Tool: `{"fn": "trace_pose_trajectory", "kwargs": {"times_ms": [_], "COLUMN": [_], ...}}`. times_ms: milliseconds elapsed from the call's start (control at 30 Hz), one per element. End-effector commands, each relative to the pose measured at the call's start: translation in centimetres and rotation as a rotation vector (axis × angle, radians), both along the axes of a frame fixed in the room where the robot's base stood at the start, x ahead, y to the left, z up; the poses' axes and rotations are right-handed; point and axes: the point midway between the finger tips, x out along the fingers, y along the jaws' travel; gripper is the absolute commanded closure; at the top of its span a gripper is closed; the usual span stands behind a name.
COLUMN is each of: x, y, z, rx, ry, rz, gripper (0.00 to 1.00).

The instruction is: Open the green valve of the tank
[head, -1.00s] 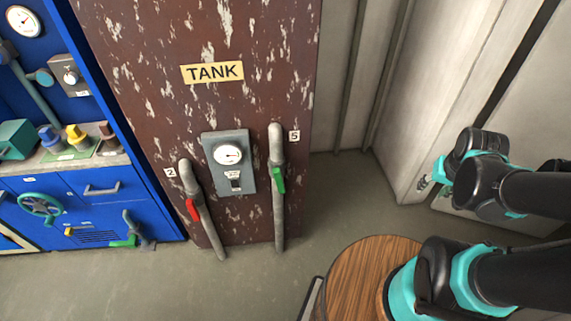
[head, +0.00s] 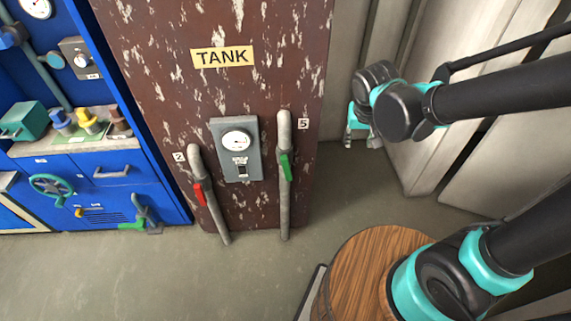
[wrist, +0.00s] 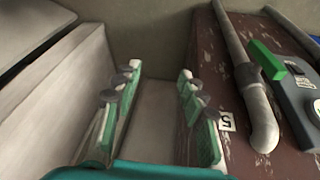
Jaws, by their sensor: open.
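The tank (head: 240,90) is a rusty brown cabinet with a yellow TANK label. A green valve handle (head: 286,167) sits on the grey pipe (head: 284,205) marked 5, on the tank's right side. In the wrist view the green handle (wrist: 267,60) shows at the upper right, with the bent pipe end (wrist: 264,135) below it. My gripper (head: 362,140) is to the right of the green handle and apart from it. In the wrist view my gripper (wrist: 160,115) is open, with nothing between its fingers.
A red valve handle (head: 199,194) is on the pipe marked 2. A gauge panel (head: 237,150) lies between the pipes. A blue workbench (head: 100,190) stands left. A wooden barrel top (head: 360,265) is at the front. Pale wall panels (head: 440,165) stand to the right.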

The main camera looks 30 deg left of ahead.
Motion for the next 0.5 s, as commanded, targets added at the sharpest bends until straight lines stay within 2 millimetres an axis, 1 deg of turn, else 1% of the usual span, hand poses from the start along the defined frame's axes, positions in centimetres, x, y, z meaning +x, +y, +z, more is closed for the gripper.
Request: {"fn": "trace_pose_trajectory", "kwargs": {"times_ms": [33,267,500], "x": [-0.6,-3.8,-8.6], "y": [1.7,8.2,14.6], "z": [0.1,0.6,0.9], "rx": [-0.004,-0.019,-0.026], "ry": [-0.004,-0.029,-0.062], "rz": [0.024,0.091,0.16], "gripper": [0.59,0.59,0.59]}}
